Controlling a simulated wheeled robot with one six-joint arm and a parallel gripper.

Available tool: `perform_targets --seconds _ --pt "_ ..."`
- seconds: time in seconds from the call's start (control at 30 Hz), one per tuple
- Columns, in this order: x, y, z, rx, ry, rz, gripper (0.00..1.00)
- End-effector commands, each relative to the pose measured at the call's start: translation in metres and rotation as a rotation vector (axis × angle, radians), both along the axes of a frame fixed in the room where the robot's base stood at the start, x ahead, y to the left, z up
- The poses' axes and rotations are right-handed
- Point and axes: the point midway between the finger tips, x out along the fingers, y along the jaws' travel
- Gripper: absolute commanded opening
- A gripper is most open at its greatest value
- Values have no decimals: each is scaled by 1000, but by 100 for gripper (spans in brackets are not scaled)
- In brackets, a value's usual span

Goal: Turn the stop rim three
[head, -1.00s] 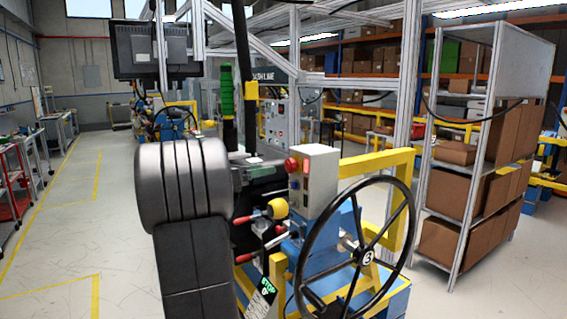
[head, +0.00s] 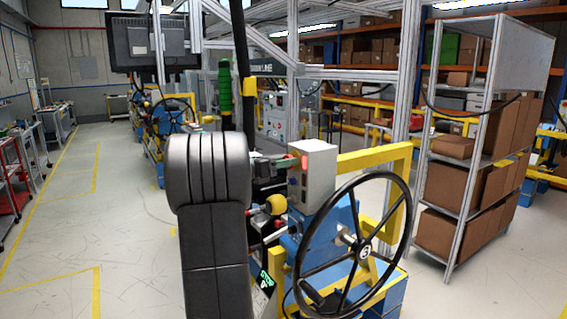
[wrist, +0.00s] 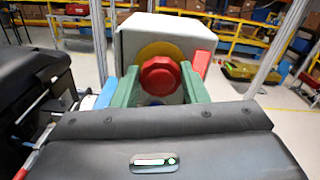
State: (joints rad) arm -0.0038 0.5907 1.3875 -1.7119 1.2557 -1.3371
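A black hand wheel (head: 353,246) with a 3 on its hub stands at the right front of the blue and yellow station. Behind it is a grey control box (head: 320,175). In the wrist view, a red knob (wrist: 160,76) sits on a yellow disc on the box's near face. My gripper (wrist: 161,88) has its green fingers apart, one on each side of the knob; I cannot tell if they touch it. In the head view, my gripper (head: 288,162) is at the box's left side and mostly hides the knob.
A yellow ball-topped lever (head: 275,204) and a lit green display (head: 264,282) are below my gripper. A yellow frame (head: 378,157) stands right of the box. A shelf of cartons (head: 470,150) is farther right.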

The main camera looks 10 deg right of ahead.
Motion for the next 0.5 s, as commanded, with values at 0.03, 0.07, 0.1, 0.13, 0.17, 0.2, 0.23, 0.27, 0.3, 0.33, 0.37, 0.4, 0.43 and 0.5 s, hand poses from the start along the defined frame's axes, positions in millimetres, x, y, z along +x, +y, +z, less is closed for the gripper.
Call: perform_targets --seconds 0.03,0.07,0.1,0.13,0.17,0.2,0.23,0.27,0.3,0.33,0.37,0.4,0.43,0.5 --pt "0 0 0 0 0 1 25" --pt "0 0 0 0 0 1 19" --pt "0 0 0 0 0 1 17" --pt "0 0 0 0 0 1 17" --pt "0 0 0 1 -1 1 17" --pt "0 0 0 1 -3 1 17" --pt "0 0 0 2 -5 1 17" --pt "0 0 -1 3 -8 1 17" --pt "0 0 -1 6 -15 1 17" --pt "0 0 -1 8 -22 1 17" --pt "0 0 -1 11 -31 1 17" --pt "0 0 -2 15 -44 1 17" --pt "0 0 -2 20 -57 1 17" --pt "0 0 -3 32 -91 1 17"
